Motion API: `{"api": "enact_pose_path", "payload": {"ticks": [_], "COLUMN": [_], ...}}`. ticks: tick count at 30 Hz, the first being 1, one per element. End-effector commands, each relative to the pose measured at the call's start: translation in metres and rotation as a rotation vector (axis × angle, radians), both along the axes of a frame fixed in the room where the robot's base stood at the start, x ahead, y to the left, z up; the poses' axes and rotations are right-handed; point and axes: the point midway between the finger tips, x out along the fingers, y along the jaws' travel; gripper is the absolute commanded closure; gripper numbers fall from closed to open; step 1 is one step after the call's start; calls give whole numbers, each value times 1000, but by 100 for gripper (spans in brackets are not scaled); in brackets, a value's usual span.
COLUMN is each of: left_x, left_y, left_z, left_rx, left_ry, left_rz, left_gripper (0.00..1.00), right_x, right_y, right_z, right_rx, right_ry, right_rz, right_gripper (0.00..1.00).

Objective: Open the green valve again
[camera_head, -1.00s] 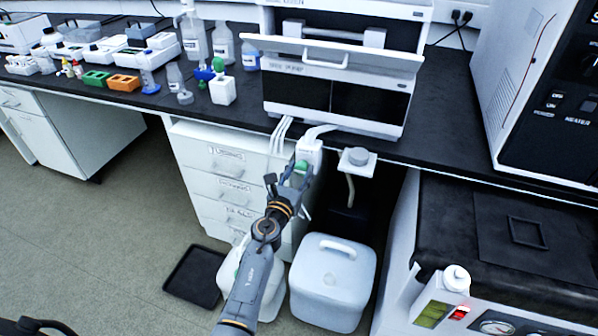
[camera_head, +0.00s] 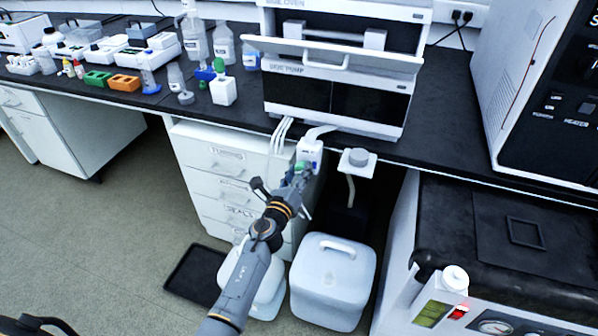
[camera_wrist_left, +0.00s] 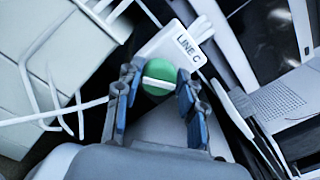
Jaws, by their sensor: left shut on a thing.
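The green valve (camera_wrist_left: 158,76) is a round green knob with a white bar across it, on a white block labelled "LINE C" (camera_wrist_left: 184,41). In the head view the white block (camera_head: 310,150) hangs at the bench's front edge, and a little of the green knob (camera_head: 299,167) shows behind my gripper. My left gripper (camera_wrist_left: 157,84) has its two blue-padded fingers on either side of the knob, shut on it. It also shows in the head view (camera_head: 297,176), where it hides most of the knob. My right gripper is not clearly in view.
White tubes (camera_head: 278,135) hang left of the block. A white bracket with a grey round cap (camera_head: 357,157) stands to its right. A white jug (camera_head: 331,280) and a black tray (camera_head: 194,274) are on the floor below. Drawers (camera_head: 222,160) stand close on the left.

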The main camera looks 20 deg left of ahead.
Motion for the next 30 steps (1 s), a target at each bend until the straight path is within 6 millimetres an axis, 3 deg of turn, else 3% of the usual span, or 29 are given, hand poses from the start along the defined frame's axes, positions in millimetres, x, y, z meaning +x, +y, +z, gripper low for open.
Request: {"api": "enact_pose_path", "payload": {"ticks": [30], "left_x": [0], "left_y": [2], "left_z": [-3], "left_rx": [-897], "left_ry": [32], "left_rz": [1], "left_gripper": [93], "right_x": [11], "right_y": [1], "right_z": [7], "right_rx": [2], "right_ry": [-11], "right_rz": [-6], "right_gripper": [4]}}
